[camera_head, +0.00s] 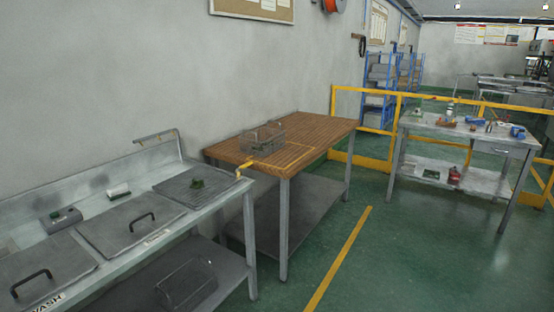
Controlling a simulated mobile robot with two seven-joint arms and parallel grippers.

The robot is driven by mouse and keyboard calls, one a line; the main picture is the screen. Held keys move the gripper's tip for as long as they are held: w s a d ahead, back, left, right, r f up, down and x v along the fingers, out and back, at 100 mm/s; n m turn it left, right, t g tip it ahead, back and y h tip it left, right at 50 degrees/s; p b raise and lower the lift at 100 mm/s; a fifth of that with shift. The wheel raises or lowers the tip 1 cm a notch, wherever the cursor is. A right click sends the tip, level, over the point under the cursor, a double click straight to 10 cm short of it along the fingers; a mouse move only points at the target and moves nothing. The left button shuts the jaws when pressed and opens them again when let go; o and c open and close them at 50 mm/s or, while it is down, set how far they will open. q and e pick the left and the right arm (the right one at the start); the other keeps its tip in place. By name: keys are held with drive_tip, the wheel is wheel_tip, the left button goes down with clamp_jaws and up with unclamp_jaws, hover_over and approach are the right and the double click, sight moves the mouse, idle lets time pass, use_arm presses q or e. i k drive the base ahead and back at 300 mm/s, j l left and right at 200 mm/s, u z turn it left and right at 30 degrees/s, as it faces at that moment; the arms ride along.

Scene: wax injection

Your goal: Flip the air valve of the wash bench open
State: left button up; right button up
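The steel wash bench (175,222) runs along the wall at the lower left, with the word WASH on its front edge. A small yellow fitting (242,171) sticks up at the bench's right end, close to the wooden table; it looks like the air valve, but it is too small to tell how its lever is turned. Two lids with black handles, a left lid (58,262) and a middle lid (112,231), lie shut on the bench top. Neither gripper is in view.
A wooden-topped table (322,128) with a wire basket (262,139) stands beyond the bench. Another basket (187,285) sits on the bench's lower shelf. A grey control box (61,219) stands at the back.

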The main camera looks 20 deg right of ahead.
sight(245, 165)
drive_tip(key=i+l, duration=0.25)
drive_tip(key=i, duration=0.15)
drive_tip(key=i+l+z, duration=0.15)
drive_tip(key=i, duration=0.2)
drive_tip(key=i+l, duration=0.25)
drive_tip(key=i, duration=0.15)
drive_tip(key=z, duration=0.05)
